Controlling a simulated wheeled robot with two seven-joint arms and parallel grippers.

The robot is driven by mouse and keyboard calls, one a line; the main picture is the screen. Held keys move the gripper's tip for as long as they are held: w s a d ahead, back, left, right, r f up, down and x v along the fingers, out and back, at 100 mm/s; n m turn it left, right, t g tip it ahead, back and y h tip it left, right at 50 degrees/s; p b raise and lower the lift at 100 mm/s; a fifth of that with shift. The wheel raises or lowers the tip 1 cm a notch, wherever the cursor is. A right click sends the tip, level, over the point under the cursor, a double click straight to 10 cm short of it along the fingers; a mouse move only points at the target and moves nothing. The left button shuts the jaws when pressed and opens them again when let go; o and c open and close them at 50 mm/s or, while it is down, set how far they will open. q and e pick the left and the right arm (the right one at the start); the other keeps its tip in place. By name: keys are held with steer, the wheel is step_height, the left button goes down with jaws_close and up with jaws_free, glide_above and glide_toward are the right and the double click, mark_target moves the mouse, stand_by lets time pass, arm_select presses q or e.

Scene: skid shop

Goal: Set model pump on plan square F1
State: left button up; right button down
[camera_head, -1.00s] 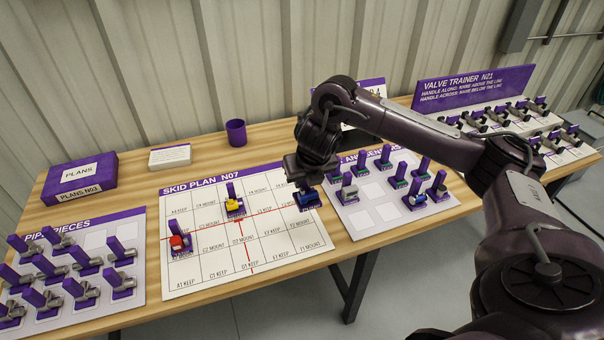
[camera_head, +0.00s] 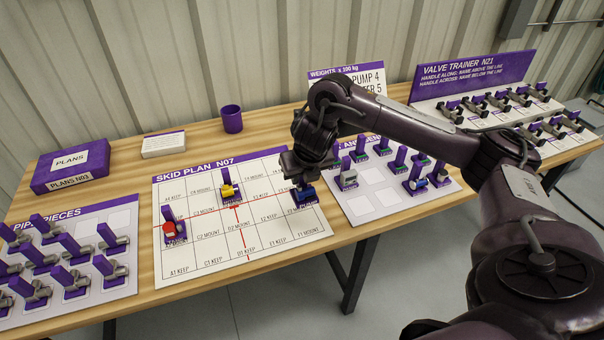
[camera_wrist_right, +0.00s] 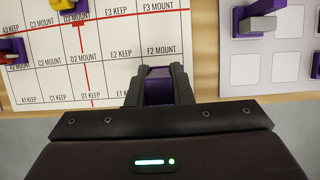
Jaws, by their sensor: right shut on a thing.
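My right gripper (camera_head: 304,176) is shut on the purple upright handle of a blue piece (camera_head: 304,194), which looks like the model pump. It is over the right end of the skid plan (camera_head: 208,263); whether the piece touches the board is hard to tell. In the right wrist view the purple handle (camera_wrist_right: 159,86) sits between my fingers, and the blue body is hidden. Square F1 MOUNT (camera_head: 309,234) shows at the plan's front right corner in the head view, in front of the blue piece. My gripper hides F1 in the wrist view. My left gripper is out of view.
A red piece (camera_head: 172,229) and a yellow piece (camera_head: 228,190) stand on the plan. Pipe pieces (camera_head: 62,262) are on a board at left, and more pieces on a board (camera_head: 372,210) at right. A cup (camera_head: 232,119) and plans box (camera_head: 70,167) stand behind.

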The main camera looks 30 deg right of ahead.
mark_target(302, 191)
stand_by(0.3)
steer(key=shift+f, duration=0.15)
steer(key=shift+f+b, duration=1.95)
steer(key=shift+f, duration=0.7)
steer(key=shift+f+b, duration=1.4)
steer(key=shift+f, duration=0.35)
steer(key=shift+f+b, duration=0.4)
steer(key=shift+f, duration=0.3)
steer(key=c, duration=1.2)
jaws_free()
